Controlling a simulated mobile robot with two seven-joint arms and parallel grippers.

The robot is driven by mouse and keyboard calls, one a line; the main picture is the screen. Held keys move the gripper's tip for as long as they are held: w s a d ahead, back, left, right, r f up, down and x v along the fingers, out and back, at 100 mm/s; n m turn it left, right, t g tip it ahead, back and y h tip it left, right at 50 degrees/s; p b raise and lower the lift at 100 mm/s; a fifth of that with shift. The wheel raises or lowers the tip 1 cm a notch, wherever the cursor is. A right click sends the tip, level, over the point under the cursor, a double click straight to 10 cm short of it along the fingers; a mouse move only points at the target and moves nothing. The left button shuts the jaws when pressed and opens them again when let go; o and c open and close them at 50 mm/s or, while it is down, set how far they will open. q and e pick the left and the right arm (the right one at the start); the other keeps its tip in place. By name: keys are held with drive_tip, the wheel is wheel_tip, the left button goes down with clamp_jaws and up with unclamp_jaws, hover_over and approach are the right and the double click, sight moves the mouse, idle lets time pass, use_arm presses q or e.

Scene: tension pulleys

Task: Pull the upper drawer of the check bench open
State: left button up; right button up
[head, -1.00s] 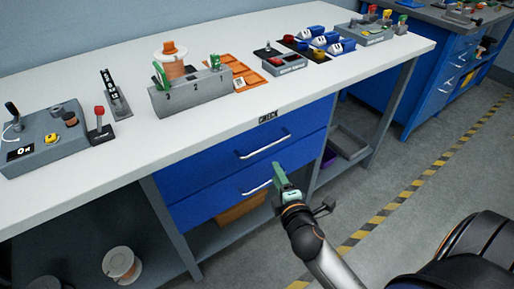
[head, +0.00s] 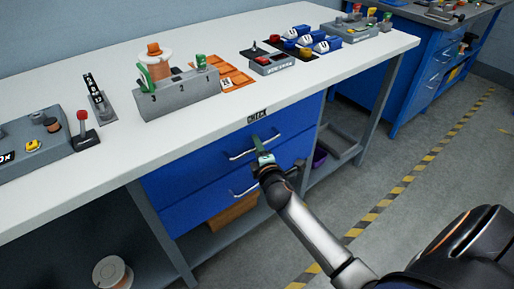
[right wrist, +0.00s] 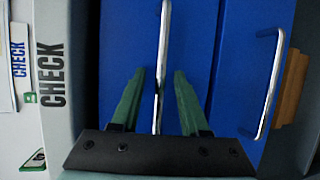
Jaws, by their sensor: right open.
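The check bench (head: 60,188) has a white top and two blue drawers under a CHECK label (head: 257,116). The upper drawer (head: 190,168) looks shut, its front in line with the lower drawer (head: 195,208). Its silver bar handle (head: 281,138) also shows in the right wrist view (right wrist: 163,30). My right gripper (head: 258,141) is at this handle, its green fingers open. In the right wrist view the fingers (right wrist: 157,75) stand on either side of the bar, with gaps to both. My left gripper is not in view.
The lower drawer's handle (head: 243,190) sits just below my right gripper. A grey block with numbered slots (head: 180,98) and several other devices stand on the top. Open shelves flank the drawers. The floor in front is clear, with a yellow-black stripe (head: 385,203).

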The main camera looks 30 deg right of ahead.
drive_tip(key=shift+w, duration=0.2)
clamp_jaws()
idle(0.3)
drive_tip(key=shift+f, duration=0.1)
idle(1.0)
